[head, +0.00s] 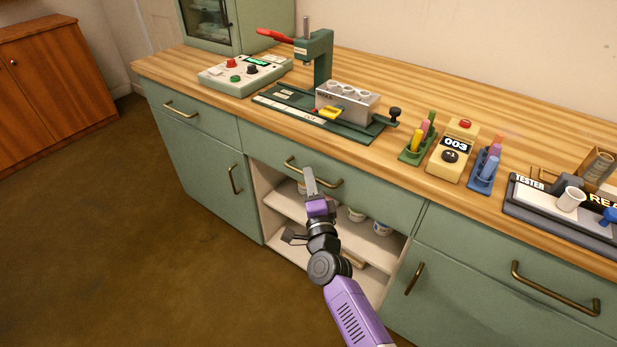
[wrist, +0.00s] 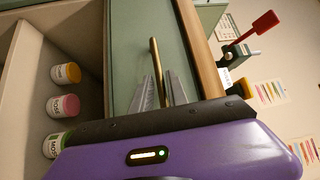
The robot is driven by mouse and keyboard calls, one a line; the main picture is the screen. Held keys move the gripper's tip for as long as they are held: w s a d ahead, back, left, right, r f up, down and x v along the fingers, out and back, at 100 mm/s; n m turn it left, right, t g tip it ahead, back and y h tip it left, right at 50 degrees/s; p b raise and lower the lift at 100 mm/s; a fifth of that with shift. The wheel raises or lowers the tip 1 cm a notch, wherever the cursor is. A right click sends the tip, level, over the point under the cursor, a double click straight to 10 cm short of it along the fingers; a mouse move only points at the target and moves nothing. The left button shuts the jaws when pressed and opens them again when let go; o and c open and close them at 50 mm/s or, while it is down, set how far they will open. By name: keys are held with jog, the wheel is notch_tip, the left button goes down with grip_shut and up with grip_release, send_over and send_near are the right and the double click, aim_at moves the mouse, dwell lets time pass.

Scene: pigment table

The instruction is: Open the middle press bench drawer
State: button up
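The middle press bench drawer (head: 372,195) is a wide green front below the wooden top, and looks shut, flush with its neighbours. Its brass bar handle (head: 326,182) runs along the front and also shows in the wrist view (wrist: 154,55). My gripper (head: 309,172) is at the handle's left-middle part. In the wrist view my gripper's two grey fingers (wrist: 159,78) are apart, one on each side of the handle bar, with a small gap seen. Whether a finger touches the bar I cannot tell. My gripper's body hides part of the drawer's lower edge in the head view.
Below the drawer is an open shelf bay (head: 285,203) with several small jars, among them a pink-lidded one (wrist: 65,106). A left drawer (head: 195,113) and a right drawer (head: 480,265) flank it. A press (head: 318,60) stands above on the worktop. Floor at left is clear.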

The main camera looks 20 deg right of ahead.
jog(key=shift+x, duration=0.8)
grip_shut()
dwell(0.9)
